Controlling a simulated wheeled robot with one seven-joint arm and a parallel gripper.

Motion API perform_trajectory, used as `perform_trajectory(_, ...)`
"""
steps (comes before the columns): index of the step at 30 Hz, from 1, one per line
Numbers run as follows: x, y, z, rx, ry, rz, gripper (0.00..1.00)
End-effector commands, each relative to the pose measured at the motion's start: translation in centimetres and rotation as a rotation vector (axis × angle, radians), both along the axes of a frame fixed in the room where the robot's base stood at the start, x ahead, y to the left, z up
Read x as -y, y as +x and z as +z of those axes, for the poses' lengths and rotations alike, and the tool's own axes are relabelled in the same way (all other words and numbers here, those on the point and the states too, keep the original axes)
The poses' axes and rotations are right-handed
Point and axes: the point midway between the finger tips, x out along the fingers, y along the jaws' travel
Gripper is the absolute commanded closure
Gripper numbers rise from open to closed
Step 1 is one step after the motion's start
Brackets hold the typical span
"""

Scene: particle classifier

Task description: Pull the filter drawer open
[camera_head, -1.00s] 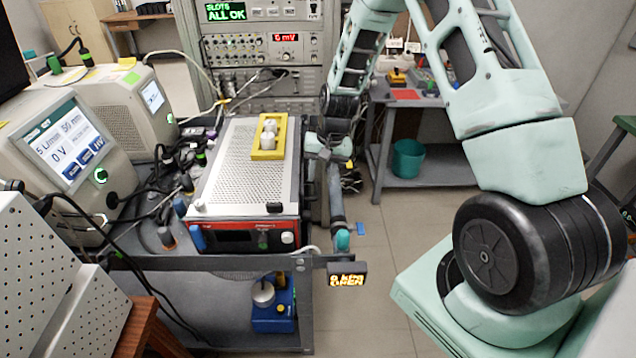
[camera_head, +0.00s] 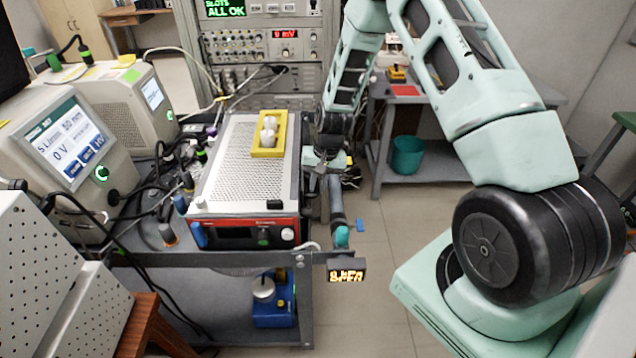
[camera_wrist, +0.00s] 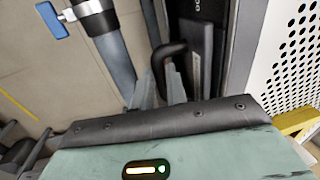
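The instrument box (camera_head: 230,170) with a perforated white top and red front stands on the grey cart. In the wrist view, a dark panel (camera_wrist: 212,45) is on its side, with a black bent handle (camera_wrist: 170,50) standing out from it. I take this to be the filter drawer; it looks flush with the side. My gripper (camera_wrist: 160,88) is at the handle, its two grey fingers on either side of the lower end of the bar. I cannot tell whether they press on it. In the head view my gripper is small and partly hidden beside the box's right side.
A grey pipe (camera_wrist: 113,60) with a blue valve lever (camera_wrist: 52,20) runs close beside my fingers. A yellow tray (camera_head: 281,140) with white vials lies on the box. A small display (camera_head: 346,271) hangs at the cart's corner. Open floor (camera_head: 385,240) lies right of the cart.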

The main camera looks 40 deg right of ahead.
Motion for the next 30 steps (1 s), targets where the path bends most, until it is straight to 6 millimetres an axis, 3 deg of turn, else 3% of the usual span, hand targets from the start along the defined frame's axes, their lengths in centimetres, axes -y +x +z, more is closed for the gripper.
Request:
perform_trajectory(4,1.6,-0.9,-0.1,-0.001,-0.001,-0.006,1.00)
perform_trajectory(15,8.8,-5.8,0.0,0.001,0.000,-0.006,1.00)
perform_trajectory(19,9.7,-6.4,0.0,0.002,-0.001,-0.002,1.00)
perform_trajectory(28,9.8,-6.5,0.1,0.002,-0.002,-0.001,1.00)
perform_trajectory(30,9.8,-6.5,0.1,0.002,-0.002,-0.001,0.72)
